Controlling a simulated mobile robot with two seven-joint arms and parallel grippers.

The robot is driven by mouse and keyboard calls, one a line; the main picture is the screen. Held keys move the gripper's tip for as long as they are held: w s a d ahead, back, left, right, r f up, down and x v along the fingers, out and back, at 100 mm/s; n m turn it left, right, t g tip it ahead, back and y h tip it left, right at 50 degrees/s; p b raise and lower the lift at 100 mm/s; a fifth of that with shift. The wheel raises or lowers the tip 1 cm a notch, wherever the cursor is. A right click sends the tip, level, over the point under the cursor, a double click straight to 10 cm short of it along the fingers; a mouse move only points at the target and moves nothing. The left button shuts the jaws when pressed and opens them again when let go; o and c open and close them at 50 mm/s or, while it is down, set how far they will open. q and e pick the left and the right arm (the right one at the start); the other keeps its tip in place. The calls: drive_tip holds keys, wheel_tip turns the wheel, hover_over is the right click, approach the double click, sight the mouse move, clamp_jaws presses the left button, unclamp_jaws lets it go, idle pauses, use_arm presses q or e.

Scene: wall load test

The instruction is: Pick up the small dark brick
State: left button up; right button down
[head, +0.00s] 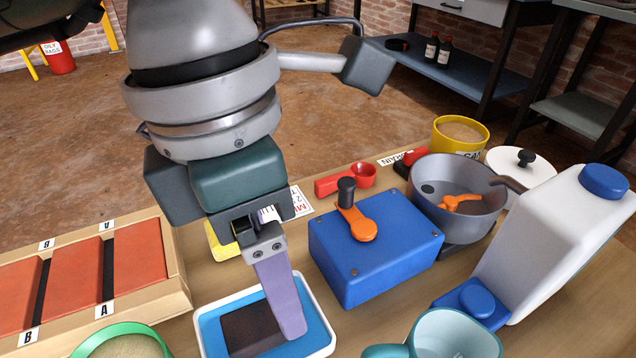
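The small dark brick (241,331) lies in a blue tray with a white rim (322,323) at the bottom centre of the head view. My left gripper (288,325) comes down from above, with one purple finger in front of the brick's right side. The other finger is hidden, so I cannot tell how far apart the fingers are or whether they touch the brick. My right gripper is not in view.
A wooden frame (165,290) with red bricks (135,262) stands left, a green bowl (140,329) at the front. Right of the tray are a blue box (375,262) with an orange lever, a teal mug (452,335), a grey pot (440,205) and a white jug (555,235).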

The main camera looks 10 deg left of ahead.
use_arm(q)
drive_tip(key=a+f, duration=0.1)
drive_tip(key=w+a+f+y, duration=0.1)
drive_tip(key=shift+a+b, duration=0.35)
drive_tip(key=shift+a, duration=0.05)
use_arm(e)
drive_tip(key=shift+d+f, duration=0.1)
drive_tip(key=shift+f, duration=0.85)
use_arm(q)
drive_tip(key=b, duration=0.1)
hover_over(259, 320)
wheel_tip(259, 320, down, 4)
drive_tip(key=shift+w+a+f, duration=0.1)
drive_tip(key=shift+f, duration=0.05)
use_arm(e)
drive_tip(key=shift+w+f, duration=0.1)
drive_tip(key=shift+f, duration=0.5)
use_arm(q)
wheel_tip(259, 320, down, 5)
drive_tip(key=shift+f+b, duration=0.1)
drive_tip(key=shift+b, duration=1.05)
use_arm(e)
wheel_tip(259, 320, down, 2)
use_arm(q)
drive_tip(key=shift+c, duration=0.4)
clamp_jaws()
